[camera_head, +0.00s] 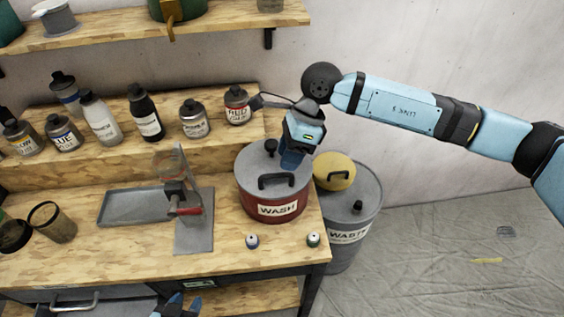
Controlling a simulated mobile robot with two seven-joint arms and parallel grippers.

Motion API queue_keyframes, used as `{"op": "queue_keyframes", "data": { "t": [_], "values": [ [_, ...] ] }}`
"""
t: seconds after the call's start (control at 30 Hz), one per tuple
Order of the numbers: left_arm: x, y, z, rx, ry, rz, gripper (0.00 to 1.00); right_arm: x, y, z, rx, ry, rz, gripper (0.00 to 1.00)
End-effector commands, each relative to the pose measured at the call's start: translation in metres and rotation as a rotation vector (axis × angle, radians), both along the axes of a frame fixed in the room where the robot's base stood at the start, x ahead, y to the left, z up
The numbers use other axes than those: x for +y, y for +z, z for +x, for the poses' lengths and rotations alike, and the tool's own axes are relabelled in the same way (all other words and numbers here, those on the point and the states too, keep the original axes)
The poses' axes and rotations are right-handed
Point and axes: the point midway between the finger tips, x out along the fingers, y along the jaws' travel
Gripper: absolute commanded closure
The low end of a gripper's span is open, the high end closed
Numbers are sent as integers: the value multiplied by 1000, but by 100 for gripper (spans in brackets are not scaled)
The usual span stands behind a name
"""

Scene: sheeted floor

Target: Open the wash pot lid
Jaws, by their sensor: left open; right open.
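The wash pot (277,208) is a dark red drum labelled WASH, upright near the right end of the workbench. Its grey lid (252,172) is on, with a black bar handle (276,180) at the front and a black knob (270,147) at the back. My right gripper (292,160) is open and points down over the right rear part of the lid; whether it touches is unclear. My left gripper (177,305) is open at the bottom edge, in front of the bench and partly cut off.
A grey WASTE drum (350,215) with a yellow lid (334,170) stands right of the bench. Several paint bottles (147,117) line the raised shelf. Two small caps (252,241) lie in front.

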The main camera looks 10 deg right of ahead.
Motion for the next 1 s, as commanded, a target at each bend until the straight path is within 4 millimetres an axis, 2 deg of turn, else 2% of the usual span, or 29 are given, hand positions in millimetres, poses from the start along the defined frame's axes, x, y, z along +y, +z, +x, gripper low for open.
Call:
{"op": "queue_keyframes", "data": {
  "t": [0.1, 0.3, 0.6, 0.63, 0.8, 1.0],
  "values": [
    [1, 5, 0, 1, 0, 2, 57, 8, -16, -4, 2, 1, 0, 60],
    [3, 7, 0, 1, 3, 5, 57, 14, -32, -7, 0, 0, 1, 60],
    [3, 6, 0, 1, 4, 5, 57, 15, -35, -7, 0, 0, 2, 60],
    [3, 6, -1, 1, 4, 5, 57, 15, -35, -7, 0, 0, 2, 62],
    [3, 6, -1, 1, 5, 4, 57, 15, -35, -7, -1, -1, 2, 100],
    [1, 7, -1, 0, 3, 2, 57, 15, -35, -7, 0, 0, 2, 100]
  ]
}}
